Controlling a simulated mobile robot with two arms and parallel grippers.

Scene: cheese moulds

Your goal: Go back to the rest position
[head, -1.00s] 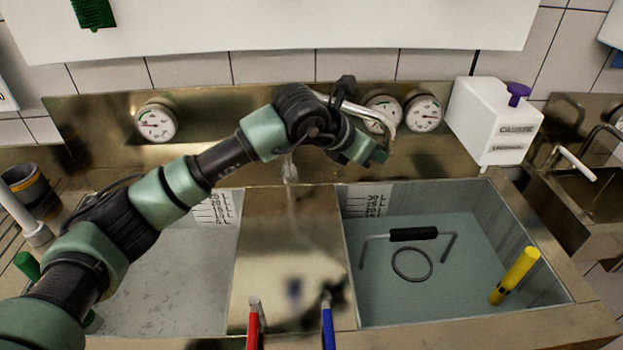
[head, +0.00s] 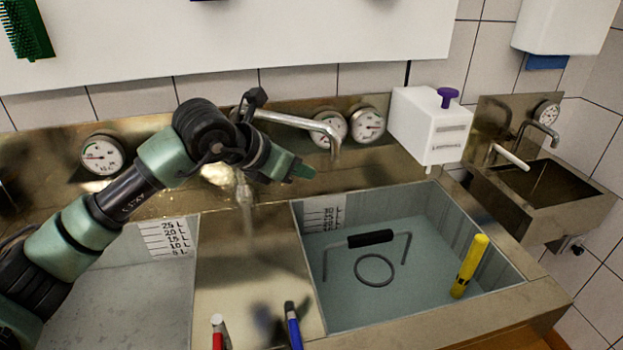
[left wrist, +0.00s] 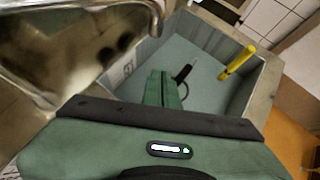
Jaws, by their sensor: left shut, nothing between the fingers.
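My left arm comes in from the left in the head view. Its green left gripper (head: 300,170) is above the back edge of the right basin, in front of the faucet. In the left wrist view the left gripper's fingers (left wrist: 164,90) are together with nothing between them, above the basin. It touches nothing that I can see. My right gripper is not in view.
The right basin (head: 480,285) holds water, a black-handled wire tool (head: 370,238) with a ring, and a yellow cylinder (head: 470,266). A faucet (head: 300,122) and gauges (head: 370,124) are behind. A white container (head: 430,125) stands back right. Red (head: 218,335) and blue (head: 293,328) handles show at front.

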